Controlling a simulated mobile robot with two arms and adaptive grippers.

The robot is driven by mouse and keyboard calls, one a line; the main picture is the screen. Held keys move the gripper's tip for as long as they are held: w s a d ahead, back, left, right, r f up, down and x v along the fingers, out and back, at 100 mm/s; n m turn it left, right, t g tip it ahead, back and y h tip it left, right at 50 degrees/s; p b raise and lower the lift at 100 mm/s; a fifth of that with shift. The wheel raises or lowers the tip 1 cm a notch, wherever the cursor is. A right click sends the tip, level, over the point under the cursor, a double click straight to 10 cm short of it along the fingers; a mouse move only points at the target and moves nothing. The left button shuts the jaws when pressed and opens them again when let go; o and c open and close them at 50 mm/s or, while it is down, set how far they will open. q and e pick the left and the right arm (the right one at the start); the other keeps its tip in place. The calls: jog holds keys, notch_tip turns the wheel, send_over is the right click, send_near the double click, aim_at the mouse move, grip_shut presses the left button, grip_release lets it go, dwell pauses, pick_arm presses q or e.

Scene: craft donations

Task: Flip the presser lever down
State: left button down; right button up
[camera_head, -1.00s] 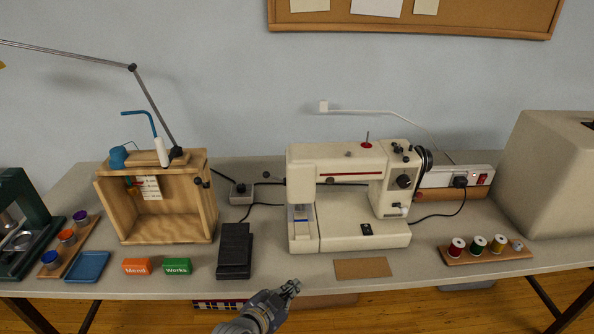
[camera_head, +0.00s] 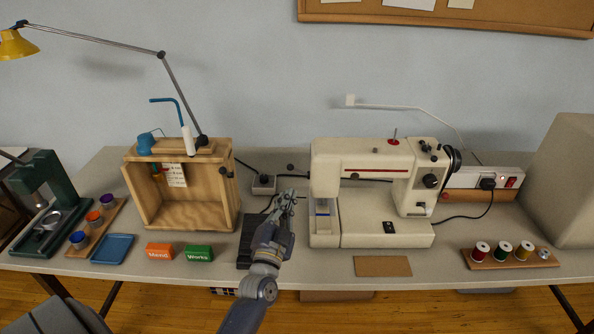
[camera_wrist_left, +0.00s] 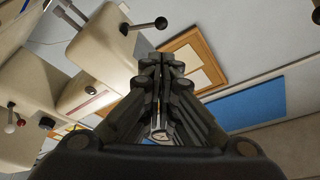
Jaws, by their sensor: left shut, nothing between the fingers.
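The cream sewing machine (camera_head: 365,160) stands on the table right of centre. A lever with a black ball knob (camera_wrist_left: 160,22) sticks out from the machine's end (camera_wrist_left: 100,32) in the wrist view; it seems to be the presser lever. In the head view a small dark knob (camera_head: 291,167) shows left of the machine head, likely the same one. My left gripper (camera_head: 290,196) is shut and empty, just left of the machine head, apart from the knob. Its closed fingers (camera_wrist_left: 158,70) fill the middle of the wrist view. My right gripper is not in view.
A black foot pedal (camera_head: 250,235) lies partly behind my left arm. A wooden box (camera_head: 185,200) stands to the left. A brown card (camera_head: 382,266) lies in front of the machine, and a thread spool rack (camera_head: 510,257) is at right. A thin white arm (camera_head: 405,106) rises behind the machine.

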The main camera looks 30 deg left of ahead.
aim_at(298, 171)
pick_arm(q)
jog(key=p+x, duration=0.1)
jog(key=x, duration=0.9)
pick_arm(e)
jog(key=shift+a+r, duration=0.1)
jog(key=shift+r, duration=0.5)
